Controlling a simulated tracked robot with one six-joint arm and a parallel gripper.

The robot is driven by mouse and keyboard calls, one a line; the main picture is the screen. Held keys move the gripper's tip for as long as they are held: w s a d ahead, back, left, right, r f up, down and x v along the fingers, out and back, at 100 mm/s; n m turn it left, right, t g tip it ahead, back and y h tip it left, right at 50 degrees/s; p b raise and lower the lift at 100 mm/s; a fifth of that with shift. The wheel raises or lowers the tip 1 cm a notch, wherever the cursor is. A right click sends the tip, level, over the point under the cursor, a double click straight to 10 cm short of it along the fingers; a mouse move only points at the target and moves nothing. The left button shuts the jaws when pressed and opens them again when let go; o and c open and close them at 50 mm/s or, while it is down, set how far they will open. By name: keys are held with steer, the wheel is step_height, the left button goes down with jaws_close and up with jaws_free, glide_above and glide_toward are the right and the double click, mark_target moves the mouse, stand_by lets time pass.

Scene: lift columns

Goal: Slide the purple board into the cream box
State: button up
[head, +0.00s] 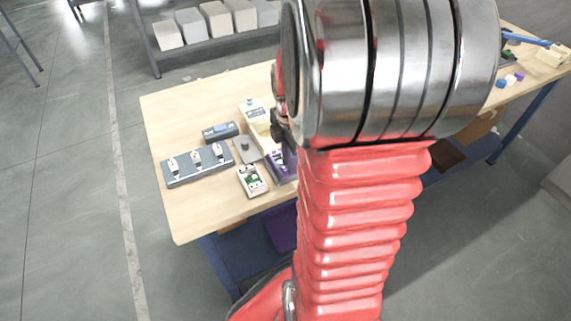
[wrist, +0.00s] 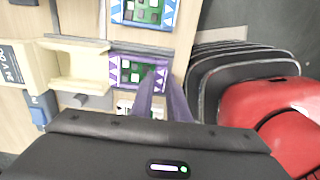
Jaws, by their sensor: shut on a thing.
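The cream box (wrist: 78,84) lies left of centre in the wrist view, its open side facing right. It also shows in the head view (head: 257,127), partly behind my arm. The purple board (wrist: 127,74), with a green circuit face, lies just right of that opening, in line with it. Its left end is at the box's edge; I cannot tell if any of it is inside. My gripper (wrist: 160,82) is shut on the board's right end. In the head view my arm hides the gripper's tips, and a purple part (head: 281,166) shows beside it.
A blue-edged board (wrist: 143,12) lies beyond the purple one. In the head view a white-and-green board (head: 252,181), a grey panel with white switches (head: 198,163) and a small dark box (head: 220,131) stand close by. The table's left end (head: 180,115) is clear.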

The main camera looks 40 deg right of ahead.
steer(key=shift+w+d, duration=0.45)
steer(key=shift+w, duration=1.1)
steer(key=shift+w+d, duration=0.45)
steer(key=shift+w, duration=1.15)
steer(key=shift+w+d, duration=0.45)
steer(key=shift+w, duration=1.1)
steer(key=o, duration=0.8)
steer(key=shift+c, duration=0.2)
step_height(320, 180, up, 6)
